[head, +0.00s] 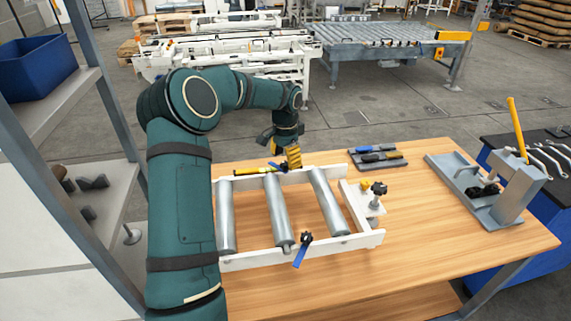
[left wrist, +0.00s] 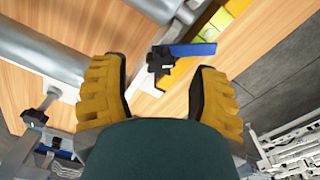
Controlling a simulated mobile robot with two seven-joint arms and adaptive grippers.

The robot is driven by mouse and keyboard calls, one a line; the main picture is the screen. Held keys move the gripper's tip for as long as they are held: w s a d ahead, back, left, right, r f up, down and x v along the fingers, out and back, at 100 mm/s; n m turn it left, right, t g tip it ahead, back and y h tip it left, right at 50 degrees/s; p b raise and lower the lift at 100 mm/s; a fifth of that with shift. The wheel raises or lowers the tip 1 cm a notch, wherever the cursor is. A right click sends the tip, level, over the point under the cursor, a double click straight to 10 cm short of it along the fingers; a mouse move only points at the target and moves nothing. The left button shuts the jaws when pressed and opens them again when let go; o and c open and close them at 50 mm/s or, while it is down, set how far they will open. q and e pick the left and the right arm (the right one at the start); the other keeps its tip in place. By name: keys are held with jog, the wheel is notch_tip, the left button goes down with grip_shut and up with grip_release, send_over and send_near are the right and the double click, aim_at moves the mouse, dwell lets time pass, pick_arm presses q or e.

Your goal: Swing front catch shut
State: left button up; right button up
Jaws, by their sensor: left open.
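A white frame (head: 345,243) with several grey rollers (head: 277,212) lies on the wooden table. One catch, a blue lever with a black knob (head: 306,237), sits on its near rail, the lever (head: 300,257) angled down past the rail's outer side. Another blue lever catch (head: 277,166) sits on the far rail, partly hidden by my left gripper (head: 292,157). In the left wrist view the open yellow fingers of my left gripper (left wrist: 161,72) stand either side of this catch's black knob (left wrist: 160,62); its blue lever (left wrist: 193,49) points right. Contact cannot be told.
A yellow level-like bar (head: 255,171) lies by the far rail. A black-knobbed clamp (head: 377,192) stands at the frame's right end. A grey tray of tools (head: 378,157) and a grey metal fixture (head: 485,190) stand further right. The table's near right is clear.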

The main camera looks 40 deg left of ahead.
pick_arm(q)
jog(key=shift+f, duration=1.05)
grip_shut()
